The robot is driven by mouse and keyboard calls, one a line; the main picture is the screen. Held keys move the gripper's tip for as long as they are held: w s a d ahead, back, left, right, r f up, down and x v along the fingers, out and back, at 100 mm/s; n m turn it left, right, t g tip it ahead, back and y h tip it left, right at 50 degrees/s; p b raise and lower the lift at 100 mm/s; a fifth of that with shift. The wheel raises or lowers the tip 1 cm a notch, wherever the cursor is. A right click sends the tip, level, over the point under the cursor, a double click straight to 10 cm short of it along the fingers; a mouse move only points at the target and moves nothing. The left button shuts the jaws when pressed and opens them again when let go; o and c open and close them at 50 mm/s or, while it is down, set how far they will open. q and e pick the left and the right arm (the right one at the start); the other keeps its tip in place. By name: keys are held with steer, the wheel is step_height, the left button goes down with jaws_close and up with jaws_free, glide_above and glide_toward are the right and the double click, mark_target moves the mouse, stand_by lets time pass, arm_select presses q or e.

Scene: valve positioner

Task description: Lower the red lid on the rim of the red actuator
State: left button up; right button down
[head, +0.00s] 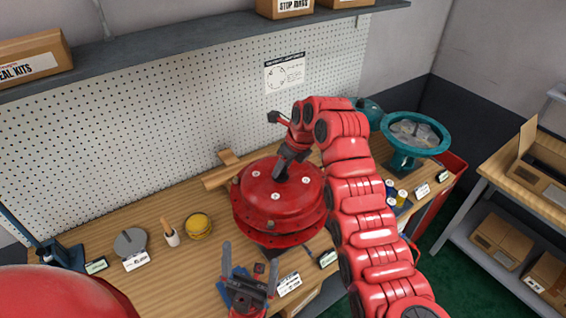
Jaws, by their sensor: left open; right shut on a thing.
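The red lid (261,188) is a domed cover with pale bolt-like spots on top. It is level, over the red actuator (277,238), whose flanged edge shows just below it. From this angle I cannot tell whether the lid touches the rim or hangs slightly above it. My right gripper (281,173) is shut on the top middle of the lid, reaching in from above. The gripper hides the grip point itself. My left gripper (249,266) is open and empty, in front of the actuator near the bench's front edge, with its fingers pointing up.
A yellow round item (199,226), a cup with a wooden handle (172,238) and a grey disc (130,242) stand to the left. A teal bowl-shaped part (416,131) stands at the right, near small cans (402,196). A wooden piece (226,171) lies behind the lid.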

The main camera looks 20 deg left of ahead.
mark_target(285, 180)
steer(key=shift+f+b, duration=0.4)
steer(key=shift+f, duration=1.1)
steer(key=shift+w, duration=0.1)
steer(key=shift+a+f, duration=0.1)
steer(key=shift+f, duration=0.1)
steer(key=shift+f, duration=1.5)
steer(key=shift+c, duration=1.7)
jaws_free()
steer(key=shift+f, duration=0.1)
